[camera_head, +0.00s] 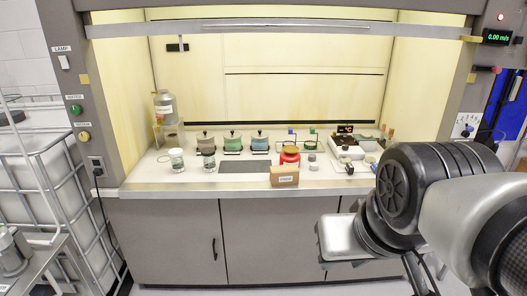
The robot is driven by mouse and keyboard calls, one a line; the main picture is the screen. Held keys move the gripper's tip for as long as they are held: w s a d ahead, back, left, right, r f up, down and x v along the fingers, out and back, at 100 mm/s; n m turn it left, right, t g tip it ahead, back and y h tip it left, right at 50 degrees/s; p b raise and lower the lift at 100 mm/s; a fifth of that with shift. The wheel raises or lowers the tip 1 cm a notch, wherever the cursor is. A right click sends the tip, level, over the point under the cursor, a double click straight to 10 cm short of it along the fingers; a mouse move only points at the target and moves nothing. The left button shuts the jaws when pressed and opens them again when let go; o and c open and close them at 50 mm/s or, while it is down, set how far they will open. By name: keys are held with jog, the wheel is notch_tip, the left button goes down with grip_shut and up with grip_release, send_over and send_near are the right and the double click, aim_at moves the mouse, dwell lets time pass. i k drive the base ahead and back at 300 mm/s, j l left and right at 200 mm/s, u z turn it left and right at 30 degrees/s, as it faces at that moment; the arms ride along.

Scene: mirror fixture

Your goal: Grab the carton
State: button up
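A small brown carton (285,178) with a white label on its front stands on the front part of the fume hood's worktop, right of centre. My arm reaches in from the right edge, in front of the hood and right of the carton. A silver block on the arm hangs below worktop height, clear of the carton. I cannot make out my gripper's fingers, and whether they are open or shut does not show. Nothing touches the carton from the front.
The worktop (150,190) holds a dark mat (244,167), several lidded canisters behind it, two small jars at left, a large bottle (164,106) and a balance (346,147). The raised sash (250,27) crosses above. A caged white tank (45,185) stands left.

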aim_at(282, 176)
jog(key=i+j, duration=0.2)
jog(key=i, duration=0.3)
jog(key=i+j, duration=0.15)
jog(key=i, duration=0.35)
jog(key=i+j, duration=0.2)
jog(key=i, duration=0.3)
jog(key=i+j, duration=0.2)
jog(key=i, duration=0.3)
jog(key=l+z, duration=0.05)
